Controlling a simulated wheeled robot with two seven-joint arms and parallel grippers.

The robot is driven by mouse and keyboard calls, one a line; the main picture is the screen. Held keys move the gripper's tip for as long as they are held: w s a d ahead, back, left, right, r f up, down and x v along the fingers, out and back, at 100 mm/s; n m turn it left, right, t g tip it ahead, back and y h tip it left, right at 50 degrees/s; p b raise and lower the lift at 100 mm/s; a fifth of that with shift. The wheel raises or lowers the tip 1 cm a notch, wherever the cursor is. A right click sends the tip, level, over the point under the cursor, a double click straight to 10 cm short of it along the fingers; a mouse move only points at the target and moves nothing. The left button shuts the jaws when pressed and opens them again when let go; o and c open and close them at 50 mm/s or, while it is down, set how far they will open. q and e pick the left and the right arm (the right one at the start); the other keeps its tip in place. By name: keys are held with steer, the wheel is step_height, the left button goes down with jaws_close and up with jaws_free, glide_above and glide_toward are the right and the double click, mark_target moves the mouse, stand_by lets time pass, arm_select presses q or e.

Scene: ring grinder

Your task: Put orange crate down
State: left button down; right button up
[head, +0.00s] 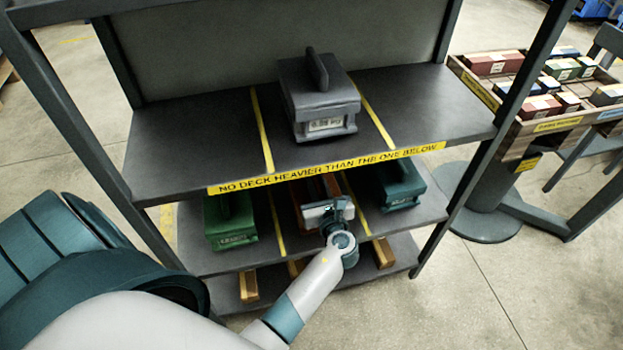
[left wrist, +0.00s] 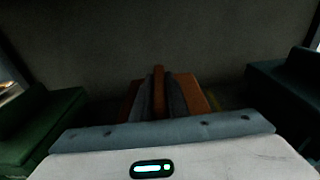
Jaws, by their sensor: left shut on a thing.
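The orange crate (head: 299,196) is in the middle bay of the middle shelf (head: 262,232), mostly hidden behind my left gripper (head: 328,206) and under the upper shelf. In the left wrist view the orange crate (left wrist: 196,94) is straight ahead, with its upright handle (left wrist: 158,88) between the two grey fingers of my left gripper (left wrist: 159,100). The gripper is shut on that handle. Whether the crate touches the shelf or hangs just above it cannot be told. My right gripper is not in view.
A green crate (head: 229,222) stands left and a teal crate (head: 401,186) right, beyond yellow lines. A grey crate (head: 319,97) stands on the upper shelf (head: 190,130), whose labelled edge hangs over my gripper. Wooden blocks (head: 249,286) lie on the bottom shelf.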

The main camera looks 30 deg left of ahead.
arm_select(q)
steer(key=shift+d+r, duration=0.1)
steer(key=shift+r, duration=0.05)
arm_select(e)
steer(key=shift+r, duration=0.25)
arm_select(q)
steer(key=c, duration=1.7)
jaws_free()
steer(key=shift+f, duration=0.2)
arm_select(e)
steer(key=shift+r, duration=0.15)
arm_select(q)
steer(key=shift+r, duration=0.15)
